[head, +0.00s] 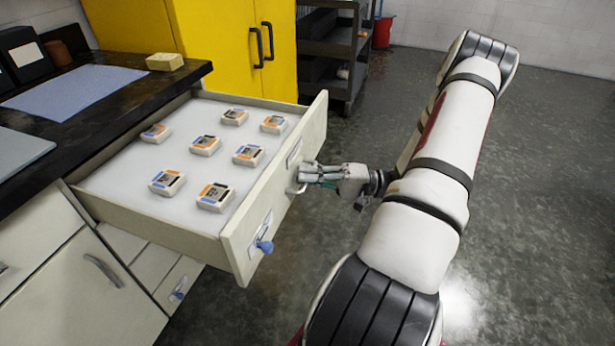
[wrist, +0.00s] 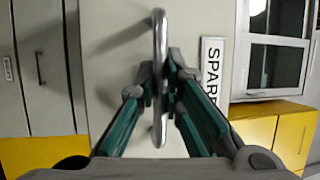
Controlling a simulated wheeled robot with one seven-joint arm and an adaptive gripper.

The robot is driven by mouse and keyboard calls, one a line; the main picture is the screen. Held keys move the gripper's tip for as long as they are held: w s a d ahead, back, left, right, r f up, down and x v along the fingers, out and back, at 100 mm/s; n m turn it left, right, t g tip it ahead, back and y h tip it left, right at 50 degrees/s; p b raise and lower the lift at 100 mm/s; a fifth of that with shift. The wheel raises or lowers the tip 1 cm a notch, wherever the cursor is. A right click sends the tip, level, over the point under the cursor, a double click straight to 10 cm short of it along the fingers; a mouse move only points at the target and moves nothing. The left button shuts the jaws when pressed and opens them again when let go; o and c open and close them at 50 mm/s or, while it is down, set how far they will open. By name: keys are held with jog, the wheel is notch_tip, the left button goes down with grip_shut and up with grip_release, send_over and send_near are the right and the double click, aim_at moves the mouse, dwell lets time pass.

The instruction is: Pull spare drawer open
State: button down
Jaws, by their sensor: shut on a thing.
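The spare drawer (head: 232,243) is pulled well out of the bench in the head view. Its white tray floor bears several small white blocks with orange, blue or black labels (head: 205,145). My gripper (head: 306,178) is at the drawer's front face. In the wrist view my gripper (wrist: 163,88) is shut on the upright metal drawer handle (wrist: 159,30), with a fingertip on each side of the bar. A label reading "SPARE" (wrist: 213,68), partly hidden by my finger, is on the drawer front beside the handle.
The dark worktop (head: 110,110) holds a blue mat (head: 75,90) and a yellowish block (head: 165,62). A yellow cabinet (head: 215,40) and a dark shelf cart (head: 335,45) stand behind. A red bucket (head: 382,32) is farther back. Floor around my arm is clear.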

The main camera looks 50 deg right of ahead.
jog(key=c, duration=2)
grip_release()
jog(key=shift+o, duration=0.2)
jog(key=v, duration=1.2)
jog(key=shift+s+d+f, duration=0.1)
